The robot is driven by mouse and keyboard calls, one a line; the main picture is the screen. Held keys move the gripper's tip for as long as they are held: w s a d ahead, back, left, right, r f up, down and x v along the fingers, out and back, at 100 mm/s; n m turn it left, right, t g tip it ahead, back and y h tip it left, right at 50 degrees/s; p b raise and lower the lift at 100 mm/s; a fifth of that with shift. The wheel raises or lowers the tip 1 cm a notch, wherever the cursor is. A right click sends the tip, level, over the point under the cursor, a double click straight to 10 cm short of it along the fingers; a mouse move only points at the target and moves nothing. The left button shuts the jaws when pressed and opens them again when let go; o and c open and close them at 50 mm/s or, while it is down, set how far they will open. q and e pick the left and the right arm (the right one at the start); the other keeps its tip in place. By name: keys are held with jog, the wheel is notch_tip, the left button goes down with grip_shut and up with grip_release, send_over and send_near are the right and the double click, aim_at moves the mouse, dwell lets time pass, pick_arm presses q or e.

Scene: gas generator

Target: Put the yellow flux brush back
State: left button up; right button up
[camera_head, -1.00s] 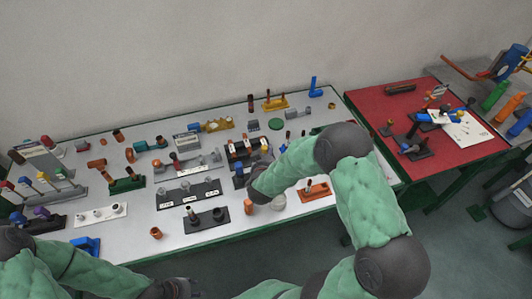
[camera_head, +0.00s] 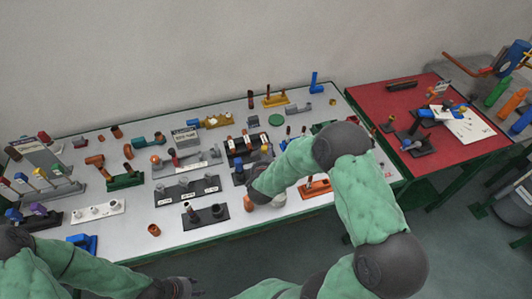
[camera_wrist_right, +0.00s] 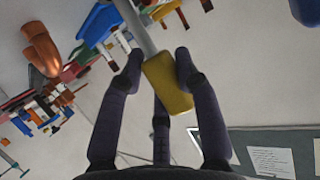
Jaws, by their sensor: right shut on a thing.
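In the right wrist view, my right gripper (camera_wrist_right: 155,68) is shut on the yellow flux brush (camera_wrist_right: 168,85). Its fingers press on both sides of the yellow handle, and a grey shaft runs up from it past the picture's top edge. In the head view, my right gripper (camera_head: 254,192) is over the front part of the grey table, partly hidden by its own arm. A small orange piece (camera_head: 248,204) shows beside its fingers; I cannot tell whether it is the brush. My left gripper (camera_head: 182,289) is low at the front edge, its fingers unclear.
A black stand (camera_head: 205,218) with upright pieces is left of my right gripper. Another dark labelled stand (camera_head: 187,190) is behind it. An orange stand (camera_head: 315,190) lies to the right. The grey table (camera_head: 120,225) is crowded; a red table (camera_head: 365,98) adjoins it.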

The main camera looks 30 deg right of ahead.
jog(key=shift+f+b, duration=0.85)
jog(key=shift+f, duration=0.3)
jog(key=o, duration=1)
jog(key=shift+o, duration=0.2)
jog(key=shift+r, duration=0.15)
